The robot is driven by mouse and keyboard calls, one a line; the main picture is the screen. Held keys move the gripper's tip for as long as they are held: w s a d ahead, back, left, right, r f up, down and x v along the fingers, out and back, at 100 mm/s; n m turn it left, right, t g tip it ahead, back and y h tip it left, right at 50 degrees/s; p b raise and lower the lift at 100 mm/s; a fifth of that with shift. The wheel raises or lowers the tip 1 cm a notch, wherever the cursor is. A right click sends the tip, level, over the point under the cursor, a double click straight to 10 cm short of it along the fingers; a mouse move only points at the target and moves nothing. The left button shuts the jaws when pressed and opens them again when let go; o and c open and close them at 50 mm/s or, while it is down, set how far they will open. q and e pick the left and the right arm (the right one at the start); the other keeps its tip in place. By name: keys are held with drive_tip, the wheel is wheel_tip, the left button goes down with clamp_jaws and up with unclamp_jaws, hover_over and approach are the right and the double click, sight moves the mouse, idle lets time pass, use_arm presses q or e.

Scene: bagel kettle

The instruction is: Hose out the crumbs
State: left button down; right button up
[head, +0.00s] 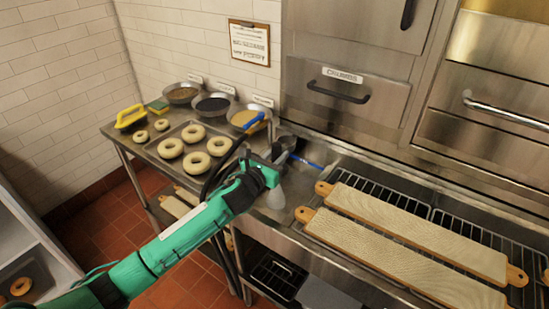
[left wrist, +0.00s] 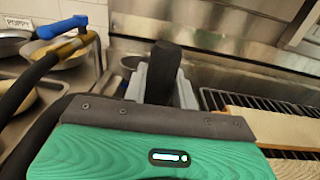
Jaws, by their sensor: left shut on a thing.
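My left gripper (head: 280,165) is over the steel counter, between the bagel tray and the long boards. In the left wrist view its grey fingers close around an upright black handle (left wrist: 164,72), whose lower end is hidden. A black hose (left wrist: 22,88) with a blue and brass end (left wrist: 62,30) curves up beside the gripper; the blue end (head: 255,121) also shows in the head view. I cannot tell whether the hose joins the handle. A blue rod (head: 306,161) shows just right of the gripper. A drawer labelled CRUMBS (head: 342,76) is closed in the steel wall behind; no crumbs are discernible.
A tray of bagels (head: 180,160) and several bowls, one dark-filled (head: 212,104), stand at the left. Two long boards (head: 415,232) rest on a wire rack (head: 450,220) at the right. The tiled floor (head: 125,225) is left of the counter.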

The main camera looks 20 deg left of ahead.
use_arm(q)
drive_tip(key=shift+x, duration=0.9)
drive_tip(key=shift+w+d, duration=0.25)
drive_tip(key=shift+w, duration=0.45)
